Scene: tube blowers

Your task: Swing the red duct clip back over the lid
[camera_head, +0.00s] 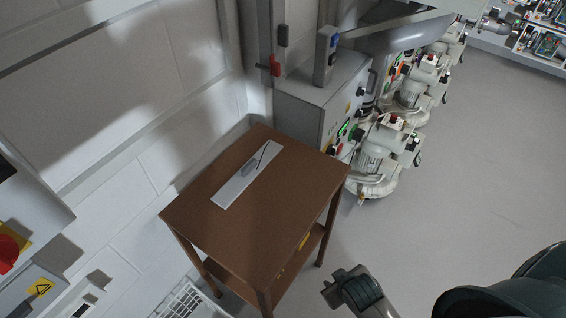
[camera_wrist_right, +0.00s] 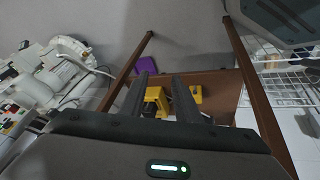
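A small red clip (camera_head: 274,66) sits low on the grey upright duct (camera_head: 262,40) at the back, above the brown table's far corner. A similar dark clip (camera_head: 283,35) sits above it. I cannot make out a separate lid, nor whether the red clip lies over one. My right gripper (camera_head: 336,288) is at the bottom of the head view, right of the table and far from the clip. In the right wrist view its two fingers (camera_wrist_right: 160,80) stand apart with nothing held between them. My left gripper is not in view.
A brown table (camera_head: 230,235) carries a white sheet (camera_head: 236,189) with a thin tool on it. A grey cabinet (camera_head: 305,105) and several blower machines (camera_head: 372,160) stand behind. Yellow items (camera_wrist_right: 155,102) and a purple item (camera_wrist_right: 146,65) show below my right gripper. The right floor is clear.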

